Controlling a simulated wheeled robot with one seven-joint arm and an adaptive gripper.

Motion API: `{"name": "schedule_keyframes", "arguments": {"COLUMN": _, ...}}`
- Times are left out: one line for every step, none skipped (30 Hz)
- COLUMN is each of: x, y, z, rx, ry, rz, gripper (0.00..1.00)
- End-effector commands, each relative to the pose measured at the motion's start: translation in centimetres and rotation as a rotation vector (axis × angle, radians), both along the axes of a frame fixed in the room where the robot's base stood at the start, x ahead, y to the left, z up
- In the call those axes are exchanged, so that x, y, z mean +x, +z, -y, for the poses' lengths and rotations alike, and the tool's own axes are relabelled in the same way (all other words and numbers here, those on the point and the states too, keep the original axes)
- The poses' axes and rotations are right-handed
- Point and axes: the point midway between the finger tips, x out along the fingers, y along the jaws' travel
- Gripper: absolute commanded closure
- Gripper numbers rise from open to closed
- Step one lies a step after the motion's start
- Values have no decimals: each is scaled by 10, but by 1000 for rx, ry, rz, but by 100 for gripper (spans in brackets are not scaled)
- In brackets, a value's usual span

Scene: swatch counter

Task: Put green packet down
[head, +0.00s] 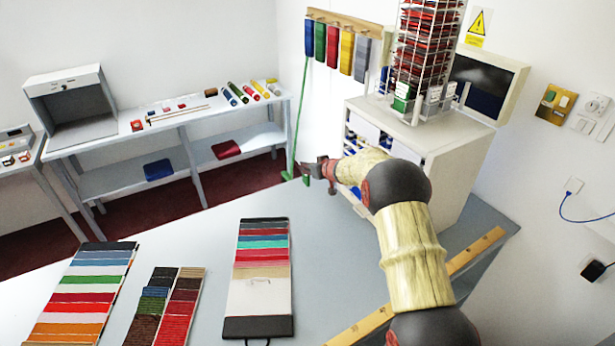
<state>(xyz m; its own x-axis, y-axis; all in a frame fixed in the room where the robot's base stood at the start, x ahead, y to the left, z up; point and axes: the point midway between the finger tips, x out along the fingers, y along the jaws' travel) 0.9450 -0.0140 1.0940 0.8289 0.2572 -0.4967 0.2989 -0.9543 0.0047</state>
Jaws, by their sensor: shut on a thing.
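My gripper (315,171) is at the end of my arm, above the far edge of the grey counter (205,262). It is shut on the green packet (306,180), of which only a small green piece shows at the jaws. The rest of the packet is hidden or too small to make out. The packet appears to be off the counter, but its exact height cannot be told.
Swatch boards (262,297) lie at the front. A wooden ruler (460,263) lies at the right. A white cabinet (445,137) bearing a wire rack (425,50) stands behind my arm. A thin green pole (299,115) stands behind the gripper. The counter's middle is clear.

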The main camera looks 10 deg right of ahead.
Motion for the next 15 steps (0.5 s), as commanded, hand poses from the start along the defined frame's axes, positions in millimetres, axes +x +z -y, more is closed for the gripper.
{"name": "schedule_keyframes", "arguments": {"x": 3, "y": -3, "z": -1, "rx": 0, "ry": 0, "rz": 0, "gripper": 100}}
{"name": "schedule_keyframes", "arguments": {"x": 4, "y": -4, "z": -1, "rx": 0, "ry": 0, "rz": 0, "gripper": 100}}
{"name": "schedule_keyframes", "arguments": {"x": 5, "y": -5, "z": -1, "rx": 0, "ry": 0, "rz": 1, "gripper": 100}}
{"name": "schedule_keyframes", "arguments": {"x": 6, "y": -6, "z": -1, "rx": 0, "ry": 0, "rz": 1, "gripper": 100}}
{"name": "schedule_keyframes", "arguments": {"x": 7, "y": -7, "z": -1, "rx": 0, "ry": 0, "rz": 1, "gripper": 100}}
{"name": "schedule_keyframes", "arguments": {"x": 9, "y": -10, "z": -1, "rx": 0, "ry": 0, "rz": 1, "gripper": 100}}
{"name": "schedule_keyframes", "arguments": {"x": 10, "y": -13, "z": -2, "rx": 0, "ry": 0, "rz": 0, "gripper": 100}}
{"name": "schedule_keyframes", "arguments": {"x": 10, "y": -18, "z": -2, "rx": 1, "ry": -1, "rz": -1, "gripper": 100}}
{"name": "schedule_keyframes", "arguments": {"x": 10, "y": -24, "z": -2, "rx": 0, "ry": 0, "rz": 0, "gripper": 100}}
{"name": "schedule_keyframes", "arguments": {"x": 10, "y": -29, "z": -2, "rx": 0, "ry": 0, "rz": 0, "gripper": 100}}
{"name": "schedule_keyframes", "arguments": {"x": 10, "y": -34, "z": -2, "rx": 0, "ry": 0, "rz": -1, "gripper": 100}}
{"name": "schedule_keyframes", "arguments": {"x": 10, "y": -39, "z": -2, "rx": 0, "ry": 0, "rz": -1, "gripper": 100}}
{"name": "schedule_keyframes", "arguments": {"x": 10, "y": -41, "z": -1, "rx": 0, "ry": 0, "rz": 0, "gripper": 100}}
{"name": "schedule_keyframes", "arguments": {"x": 10, "y": -42, "z": -2, "rx": 0, "ry": 0, "rz": 0, "gripper": 100}}
{"name": "schedule_keyframes", "arguments": {"x": 10, "y": -42, "z": -1, "rx": 0, "ry": 0, "rz": 1, "gripper": 100}}
